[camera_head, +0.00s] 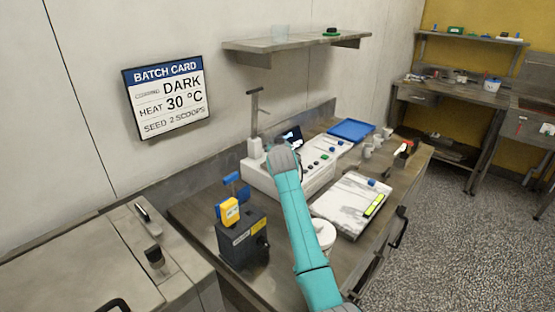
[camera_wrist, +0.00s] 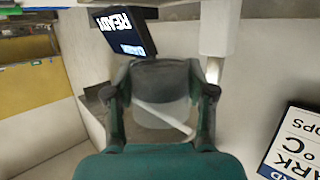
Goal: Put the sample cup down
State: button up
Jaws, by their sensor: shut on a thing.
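In the wrist view my gripper (camera_wrist: 160,92) has a finger on each side of a clear, greyish cup (camera_wrist: 158,118), which looks like the sample cup. It is shut on the cup, and a pale diagonal strip shows in or through the cup's wall. In the head view my teal arm reaches over the bench to the white machine, and its wrist hides the fingers and the held cup. I cannot tell how high the cup is above any surface.
The machine (camera_head: 323,174) has a screen reading READY (camera_wrist: 125,22) and a pale upright post (camera_wrist: 214,42). A marble slab (camera_head: 345,202), blue tray (camera_head: 351,129) and dark grey box (camera_head: 240,242) stand on the bench.

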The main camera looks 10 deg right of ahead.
jog(key=shift+f, duration=2.35)
jog(key=shift+f, duration=0.35)
